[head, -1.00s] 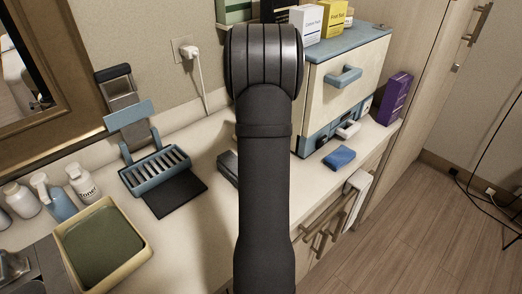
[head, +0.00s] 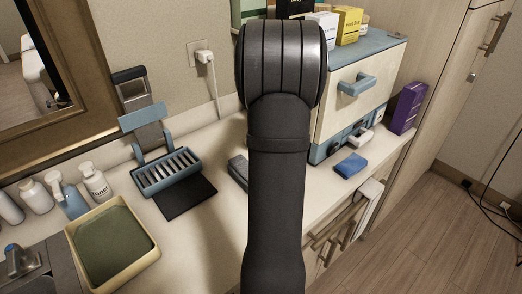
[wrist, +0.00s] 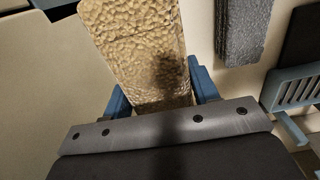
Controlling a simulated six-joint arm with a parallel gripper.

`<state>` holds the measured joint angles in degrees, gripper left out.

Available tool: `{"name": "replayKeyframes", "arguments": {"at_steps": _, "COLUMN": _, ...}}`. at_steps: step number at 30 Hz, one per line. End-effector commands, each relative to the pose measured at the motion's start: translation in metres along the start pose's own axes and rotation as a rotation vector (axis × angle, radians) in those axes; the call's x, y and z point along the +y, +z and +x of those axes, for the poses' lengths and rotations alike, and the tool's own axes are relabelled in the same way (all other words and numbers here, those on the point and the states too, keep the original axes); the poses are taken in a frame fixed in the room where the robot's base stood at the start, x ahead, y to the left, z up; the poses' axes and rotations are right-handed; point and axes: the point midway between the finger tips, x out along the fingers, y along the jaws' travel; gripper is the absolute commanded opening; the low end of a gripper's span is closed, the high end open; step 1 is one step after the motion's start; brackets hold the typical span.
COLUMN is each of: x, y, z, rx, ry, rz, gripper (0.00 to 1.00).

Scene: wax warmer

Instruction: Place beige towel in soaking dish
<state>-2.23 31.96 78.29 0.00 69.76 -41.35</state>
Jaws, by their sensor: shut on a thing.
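The beige towel (wrist: 145,45) is textured and fills the upper middle of the wrist view. My gripper (wrist: 160,92) is shut on it, with a blue finger on each side. In the head view my own arm hides the gripper and the towel. A cream, square-rimmed dish (head: 152,256) with a dark green inside, which looks like the soaking dish, sits on the counter at the lower left of the head view. The towel is apart from this dish in the wrist view, where the dish does not show.
A blue slotted rack (head: 168,172) and dark mat (head: 186,197) lie right of the dish. Bottles (head: 95,181) stand behind it. A grey folded cloth (wrist: 242,30) lies near the towel. A cream cabinet (head: 350,100) and blue block (head: 350,165) are at right.

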Motion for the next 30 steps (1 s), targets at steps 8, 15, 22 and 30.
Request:
{"name": "replayKeyframes", "arguments": {"at_steps": 8, "x": -0.004, "y": -0.002, "z": -0.014, "rx": 0.001, "ry": 0.001, "rz": -0.002, "gripper": 0.29}}
{"name": "replayKeyframes", "arguments": {"at_steps": 15, "x": -0.061, "y": -0.024, "z": -0.020, "rx": 0.001, "ry": 0.000, "rz": -0.023, "gripper": 0.29}}
{"name": "replayKeyframes", "arguments": {"at_steps": 22, "x": -0.159, "y": -0.044, "z": -0.028, "rx": 0.002, "ry": 0.001, "rz": -0.047, "gripper": 0.29}}
{"name": "replayKeyframes", "arguments": {"at_steps": 30, "x": -0.271, "y": -0.040, "z": -0.033, "rx": 0.001, "ry": 0.001, "rz": -0.074, "gripper": 0.29}}
